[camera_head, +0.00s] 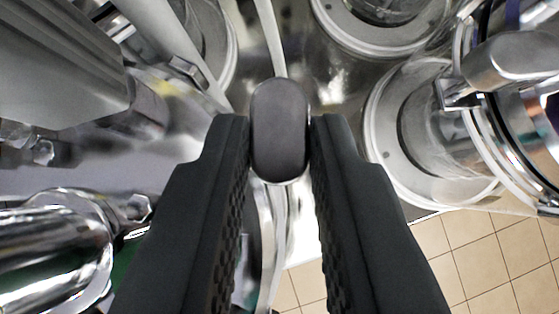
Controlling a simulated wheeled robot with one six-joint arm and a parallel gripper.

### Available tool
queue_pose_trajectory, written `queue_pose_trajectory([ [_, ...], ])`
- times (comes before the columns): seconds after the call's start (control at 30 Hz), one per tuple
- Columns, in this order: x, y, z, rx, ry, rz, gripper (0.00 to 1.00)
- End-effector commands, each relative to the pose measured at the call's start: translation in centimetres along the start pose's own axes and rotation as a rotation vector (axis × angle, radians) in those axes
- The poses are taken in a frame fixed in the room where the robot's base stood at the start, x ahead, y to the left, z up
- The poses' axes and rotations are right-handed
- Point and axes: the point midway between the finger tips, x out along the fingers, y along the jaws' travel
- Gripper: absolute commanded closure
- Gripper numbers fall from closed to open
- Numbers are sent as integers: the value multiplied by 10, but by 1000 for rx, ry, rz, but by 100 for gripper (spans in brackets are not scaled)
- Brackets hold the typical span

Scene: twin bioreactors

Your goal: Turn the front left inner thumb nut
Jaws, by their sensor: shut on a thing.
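My gripper (280,145) reaches up from the bottom of the picture, with two black, ridged fingers. Its fingertips are shut on a dark grey, smooth, rounded-oblong piece, which I take to be the thumb nut (280,132). One fingertip touches each side of it. The upper end of the nut stands out beyond the fingertips. A pale tube or strip runs behind the nut, above and below it. The nut's thread and seat are hidden behind it.
Shiny metal pipework (60,250) lies close on the left, below a large grey metal block (60,60). Clear round vessels with white rims (385,130) stand to the right. A metal clamp handle (510,60) juts in at upper right. Tan floor tiles (480,255) show at lower right.

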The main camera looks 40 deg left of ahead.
Motion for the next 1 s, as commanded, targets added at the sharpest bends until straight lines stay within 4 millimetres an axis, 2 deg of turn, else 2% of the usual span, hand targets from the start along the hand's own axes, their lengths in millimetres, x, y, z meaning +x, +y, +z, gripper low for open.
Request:
queue_pose_trajectory([
  [0.57, 0, -1, 0, 31, 1, 31, 100],
  [0.6, 0, -1, 0, 31, 1, 31, 78],
  [0.7, 0, -1, 0, 31, 0, 31, 60],
  [1.0, -1, -1, 0, 31, 0, 31, 60],
])
